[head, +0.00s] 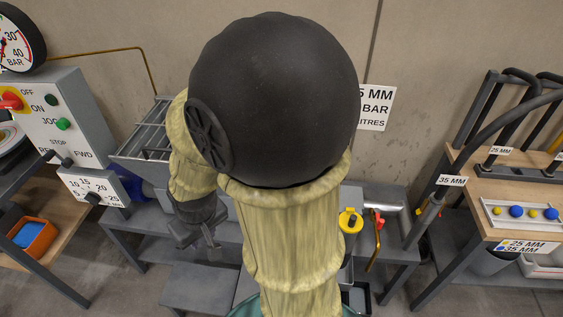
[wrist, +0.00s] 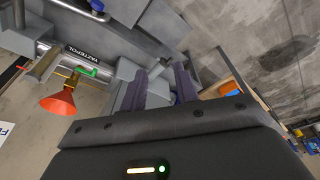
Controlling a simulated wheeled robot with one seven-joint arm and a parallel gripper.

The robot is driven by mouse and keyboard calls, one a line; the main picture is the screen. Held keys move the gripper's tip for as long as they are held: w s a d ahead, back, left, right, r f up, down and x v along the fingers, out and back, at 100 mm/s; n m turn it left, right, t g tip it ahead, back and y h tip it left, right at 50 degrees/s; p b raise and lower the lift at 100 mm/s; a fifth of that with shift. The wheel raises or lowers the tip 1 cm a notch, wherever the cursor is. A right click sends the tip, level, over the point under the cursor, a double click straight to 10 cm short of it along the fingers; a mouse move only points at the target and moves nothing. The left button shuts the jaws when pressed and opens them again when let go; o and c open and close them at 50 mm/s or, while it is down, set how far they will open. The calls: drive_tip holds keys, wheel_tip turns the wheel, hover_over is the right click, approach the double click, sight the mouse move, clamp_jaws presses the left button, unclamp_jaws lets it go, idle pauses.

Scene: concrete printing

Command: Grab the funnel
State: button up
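An orange-red funnel-shaped cone (wrist: 59,104) shows at the left of the wrist view, its wide mouth facing down and left. It is beside a grey pipe with a green handle (wrist: 87,72). I cannot make out the funnel in the head view, where my arm covers the middle. My gripper (wrist: 160,86) has its two fingers apart with nothing held between them. The funnel is well to the left of the fingers and apart from them. In the head view my gripper (head: 203,245) points down over the grey bench, left of my arm.
A hopper with a grate (head: 146,140) and a control box (head: 60,118) stand at the left. A yellow-topped container (head: 350,220) and a red-handled valve (head: 379,222) are right of my arm. A wooden-topped rack table (head: 510,190) with hoses stands at the right.

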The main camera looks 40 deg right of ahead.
drive_tip(key=w+d+f+n+h+p, duration=0.1)
drive_tip(key=w+d+f+n+h, duration=0.15)
drive_tip(key=d+f, duration=0.5)
drive_tip(key=w+d+f+n+h+p, duration=0.1)
drive_tip(key=w+d+f+n+h, duration=0.15)
drive_tip(key=d+f, duration=0.55)
drive_tip(key=d+r+n+t+h, duration=0.2)
drive_tip(key=d+r+n+h, duration=0.1)
drive_tip(key=d+n, duration=0.3)
drive_tip(key=w+d+r+n+t+h+p, duration=0.1)
drive_tip(key=d+r+n+h, duration=0.2)
drive_tip(key=d+n, duration=0.3)
drive_tip(key=shift+w+d+r+t+h+p, duration=0.2)
drive_tip(key=shift+d+r+t+h+p, duration=0.15)
drive_tip(key=shift+d+h, duration=0.45)
drive_tip(key=p+x, duration=0.3)
drive_tip(key=x, duration=0.9)
drive_tip(key=shift+d, duration=0.15)
drive_tip(key=shift+w, duration=0.1)
